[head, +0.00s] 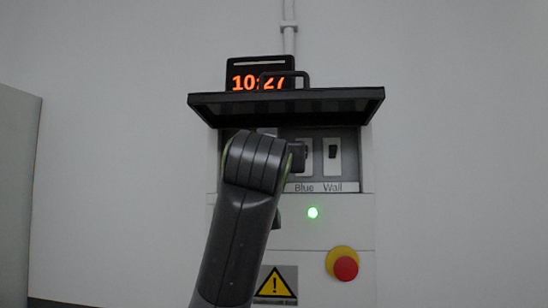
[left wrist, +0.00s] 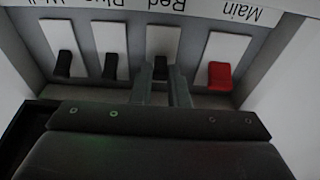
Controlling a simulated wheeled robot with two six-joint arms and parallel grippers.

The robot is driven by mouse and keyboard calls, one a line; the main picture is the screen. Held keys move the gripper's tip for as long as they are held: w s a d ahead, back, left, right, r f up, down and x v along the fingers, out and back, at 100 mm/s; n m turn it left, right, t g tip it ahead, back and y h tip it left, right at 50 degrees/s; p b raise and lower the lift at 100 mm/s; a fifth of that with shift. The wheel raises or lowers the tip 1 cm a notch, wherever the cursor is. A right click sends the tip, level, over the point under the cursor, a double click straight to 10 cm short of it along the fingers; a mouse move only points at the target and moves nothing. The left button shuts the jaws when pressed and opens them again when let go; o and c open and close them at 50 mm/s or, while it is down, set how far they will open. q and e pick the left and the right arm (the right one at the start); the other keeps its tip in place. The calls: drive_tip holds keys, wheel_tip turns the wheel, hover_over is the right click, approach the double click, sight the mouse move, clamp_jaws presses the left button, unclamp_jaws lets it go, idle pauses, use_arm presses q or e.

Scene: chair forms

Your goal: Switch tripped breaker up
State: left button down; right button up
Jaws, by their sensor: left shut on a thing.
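The breaker box (head: 367,170) is on the wall with its dark lid (head: 290,104) raised. In the left wrist view its labels are upside down. The black Wall switch (left wrist: 64,64) and black Blue switch (left wrist: 110,66) are at left, the black Red switch (left wrist: 160,62) is in the middle, and the red Main switch (left wrist: 219,75) is at right. My left gripper (left wrist: 161,74) is shut on the Red switch, one finger on each side. In the head view my arm hides the Red and Main switches; the Wall switch (head: 333,151) shows. My right gripper is not in view.
The raised lid juts out above the switches. Below are a green light (head: 313,212), a red emergency button (head: 345,268) on a yellow base, and a yellow warning sign (head: 275,285). A clock display (head: 260,76) stands behind the lid. The wall to the right is clear.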

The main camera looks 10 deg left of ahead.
use_arm(q)
drive_tip(key=shift+r, duration=0.1)
idle(0.3)
drive_tip(key=c, duration=1.4)
unclamp_jaws()
drive_tip(key=s+f+b, duration=0.3)
drive_tip(key=s+b, duration=0.7)
drive_tip(key=s, duration=0.7)
